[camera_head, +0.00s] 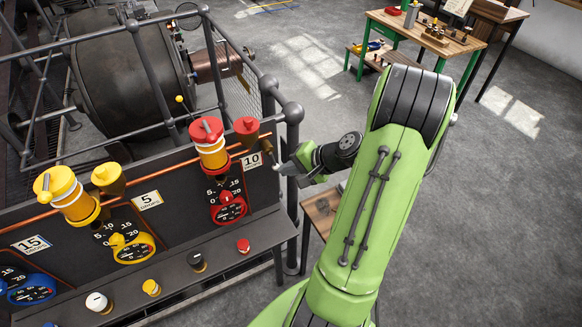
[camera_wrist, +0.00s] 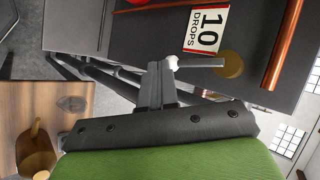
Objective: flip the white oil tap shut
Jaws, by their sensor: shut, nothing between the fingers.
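The oil tap shows in the wrist view as a brass disc (camera_wrist: 230,65) with a pale grey lever (camera_wrist: 203,62) ending in a white tip (camera_wrist: 172,63). It sits beside the "10 drops" label (camera_wrist: 206,28). My gripper (camera_wrist: 158,72) is shut and empty, its fingertips right at the white tip; I cannot tell whether they touch it. In the head view my gripper (camera_head: 279,167) is at the right end of the dark panel, just below the red funnel (camera_head: 247,127). The tap's brass body (camera_head: 267,147) is small there, and its lever is hard to make out.
The panel carries a red oiler (camera_head: 209,143), a yellow oiler (camera_head: 68,195), dials and a copper pipe (camera_head: 150,172). Coloured knobs, one white (camera_head: 97,302), line the ledge below. Railings (camera_head: 293,114) stand behind. A small wooden table (camera_head: 318,212) is below my gripper. Floor at right is open.

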